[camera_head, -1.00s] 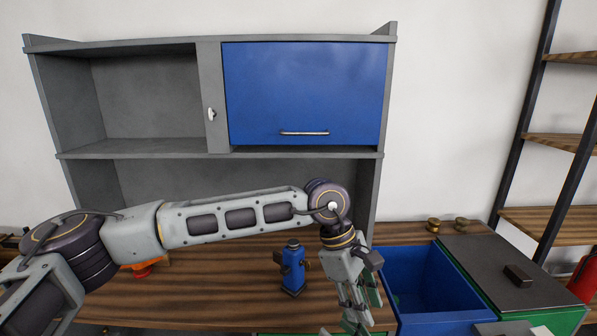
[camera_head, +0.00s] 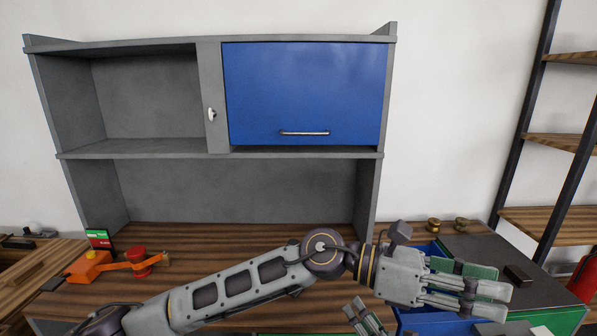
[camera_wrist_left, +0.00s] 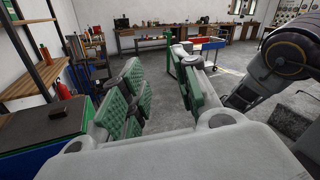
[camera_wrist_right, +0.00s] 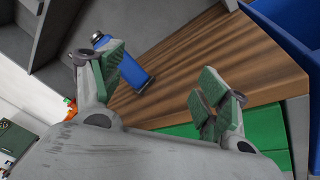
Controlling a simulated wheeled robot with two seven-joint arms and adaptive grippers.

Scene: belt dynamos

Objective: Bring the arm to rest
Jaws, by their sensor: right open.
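My left arm (camera_head: 240,285) reaches across the front of the workbench in the head view. Its gripper (camera_head: 480,283) points right, over the blue bin and the dark-topped cabinet. In the left wrist view the left gripper (camera_wrist_left: 160,95) has its green-padded fingers apart, with nothing between them. My right gripper (camera_head: 366,318) shows only partly at the bottom of the head view, below the left arm. In the right wrist view it (camera_wrist_right: 160,88) is open and empty. A blue dynamo-like part (camera_wrist_right: 124,62) stands on the wooden top beyond its left finger; the left arm hides it in the head view.
A grey shelf unit with a blue door (camera_head: 305,95) stands behind the wooden bench top (camera_head: 215,240). An orange device (camera_head: 110,265) sits at left. The blue bin (camera_head: 432,250) and dark-topped cabinet (camera_head: 490,255) are at right, beside a shelf rack (camera_head: 555,140).

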